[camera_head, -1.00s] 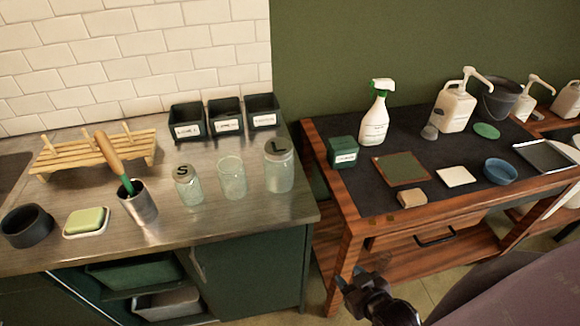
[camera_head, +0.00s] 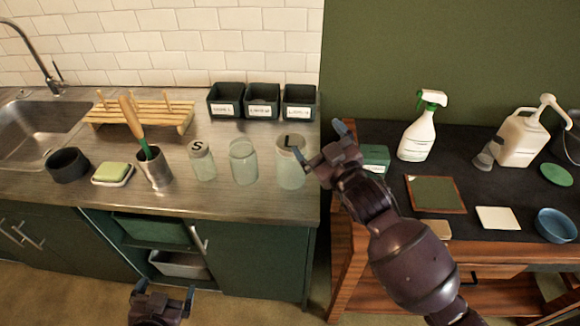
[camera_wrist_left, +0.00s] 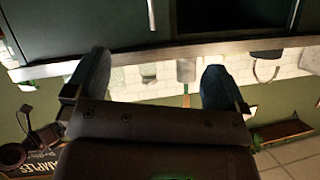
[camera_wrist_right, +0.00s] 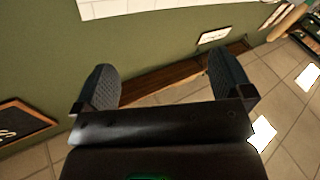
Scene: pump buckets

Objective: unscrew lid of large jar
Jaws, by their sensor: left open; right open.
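The large jar (camera_head: 291,172) is clear glass and stands upright near the right end of the steel counter. Its grey lid (camera_head: 290,142), marked L, sits on top. My right gripper (camera_head: 325,145) is open and empty, in the air just right of the lid in the head view; whether it touches cannot be told. Its fingers also show spread in the right wrist view (camera_wrist_right: 163,88). My left gripper (camera_head: 165,289) is open and empty, low in front of the cabinet. Its spread fingers show in the left wrist view (camera_wrist_left: 155,85).
Left of the large jar stand an open jar (camera_head: 243,165) and a small jar (camera_head: 202,165) with an S lid. Labelled dark bins (camera_head: 262,100) stand behind. A metal cup (camera_head: 155,172) holds a brush. A dark-topped wooden table (camera_head: 460,190) stands right.

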